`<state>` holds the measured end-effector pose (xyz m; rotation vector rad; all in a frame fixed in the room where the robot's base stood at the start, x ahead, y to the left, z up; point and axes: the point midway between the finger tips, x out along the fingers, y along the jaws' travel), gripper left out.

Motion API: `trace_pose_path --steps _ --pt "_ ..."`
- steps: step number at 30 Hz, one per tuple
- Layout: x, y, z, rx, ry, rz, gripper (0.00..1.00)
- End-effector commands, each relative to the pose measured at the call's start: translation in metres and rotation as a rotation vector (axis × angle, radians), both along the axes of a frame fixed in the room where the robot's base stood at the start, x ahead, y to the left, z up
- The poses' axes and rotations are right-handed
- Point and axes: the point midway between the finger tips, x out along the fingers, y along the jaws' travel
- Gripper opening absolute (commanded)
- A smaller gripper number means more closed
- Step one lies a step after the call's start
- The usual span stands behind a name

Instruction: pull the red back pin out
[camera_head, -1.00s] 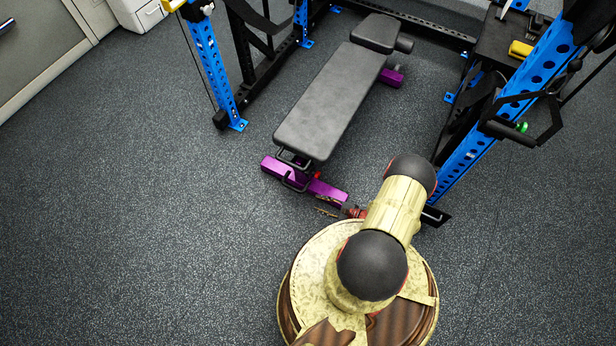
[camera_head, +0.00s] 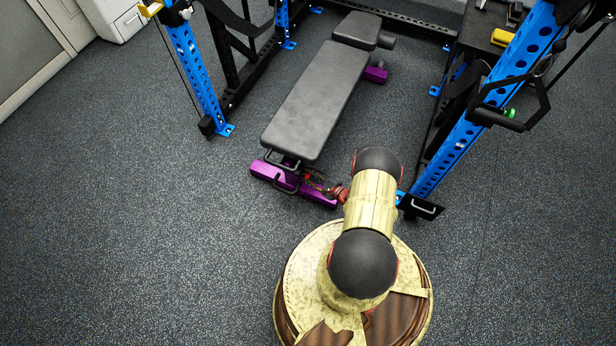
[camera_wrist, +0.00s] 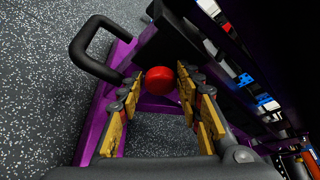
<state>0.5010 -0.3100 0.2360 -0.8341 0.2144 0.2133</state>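The red back pin (camera_wrist: 160,80) shows in the wrist view as a round red knob at the purple frame of the bench. My gripper (camera_wrist: 158,83) is open, with one yellow finger on each side of the knob. The knob appears between or just beyond the fingertips; I cannot tell whether either finger touches it. In the head view my gripper (camera_head: 314,178) is low beside the near end of the black bench (camera_head: 315,105). There the knob is hidden or too small to make out.
A black handle (camera_wrist: 90,50) sticks out left of the knob. The purple base (camera_head: 268,170) lies under the bench's near end. A blue rack upright (camera_head: 470,125) stands close right of my arm. The floor to the left is clear.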

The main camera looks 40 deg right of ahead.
Motion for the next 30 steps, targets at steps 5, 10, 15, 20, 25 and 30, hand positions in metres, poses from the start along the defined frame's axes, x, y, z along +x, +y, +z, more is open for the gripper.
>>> trace_pose_path --steps 5,10,15,20,25,30 --pt "0.0083 0.0012 -0.0022 0.0 0.0 0.001 0.35" --pt "0.0087 0.001 -0.0019 0.001 0.0 0.0 0.35" --pt "0.0085 0.001 -0.0019 0.001 0.001 0.0 0.29" --pt "0.0084 0.0011 -0.002 0.001 0.001 0.0 0.2" --pt "0.0083 0.0011 -0.002 0.001 0.001 0.0 0.1" --pt "0.0083 0.0012 -0.0021 0.001 0.001 0.0 0.01"
